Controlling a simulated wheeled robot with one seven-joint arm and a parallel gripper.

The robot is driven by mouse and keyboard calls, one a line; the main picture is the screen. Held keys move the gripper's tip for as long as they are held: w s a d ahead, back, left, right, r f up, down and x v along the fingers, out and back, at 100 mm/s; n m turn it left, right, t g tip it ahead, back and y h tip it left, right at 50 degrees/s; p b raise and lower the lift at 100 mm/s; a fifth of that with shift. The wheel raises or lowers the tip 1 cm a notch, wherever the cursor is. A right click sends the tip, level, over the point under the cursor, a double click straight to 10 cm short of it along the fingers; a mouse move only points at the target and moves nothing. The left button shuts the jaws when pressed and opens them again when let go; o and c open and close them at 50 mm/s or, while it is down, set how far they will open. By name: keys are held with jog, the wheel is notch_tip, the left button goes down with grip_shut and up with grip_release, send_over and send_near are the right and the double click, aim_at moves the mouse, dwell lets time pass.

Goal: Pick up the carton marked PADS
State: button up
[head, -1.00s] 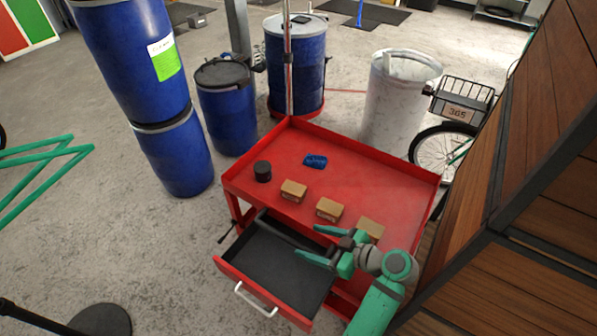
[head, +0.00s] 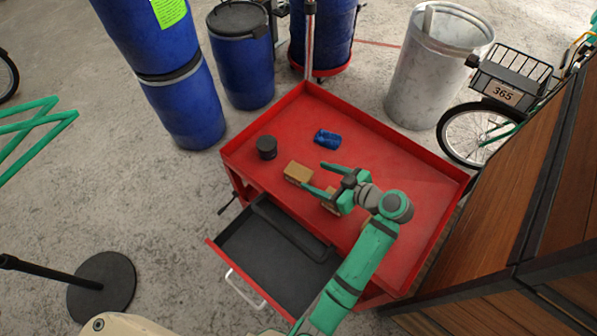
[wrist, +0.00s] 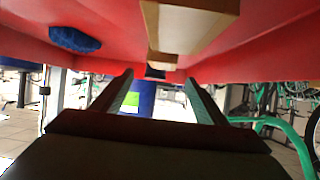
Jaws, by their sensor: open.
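Several small brown cartons stand in a row on the red cart top. The left carton (head: 298,173) shows fully in the head view. The middle carton (head: 329,206) is mostly hidden by my gripper, and a third is almost wholly behind my arm. No label can be read on any of them now. My gripper (head: 312,177) is open and empty, its fingers pointing toward the left carton. In the wrist view, which looks upside down, a near carton (wrist: 185,28) and a farther one (wrist: 163,60) lie beyond the spread fingers (wrist: 158,80); the exact height gap cannot be told.
A black tin (head: 266,147) and a blue cloth-like item (head: 327,138) lie on the red cart (head: 420,190). Its black-lined drawer (head: 260,255) stands open at the front. A wooden panel closes off the right.

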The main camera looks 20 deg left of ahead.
aim_at(300, 172)
jog(key=shift+a+f, duration=0.5)
jog(key=shift+a, duration=0.15)
jog(key=shift+x, duration=2.35)
jog(key=shift+s, duration=0.1)
jog(key=c, duration=1.3)
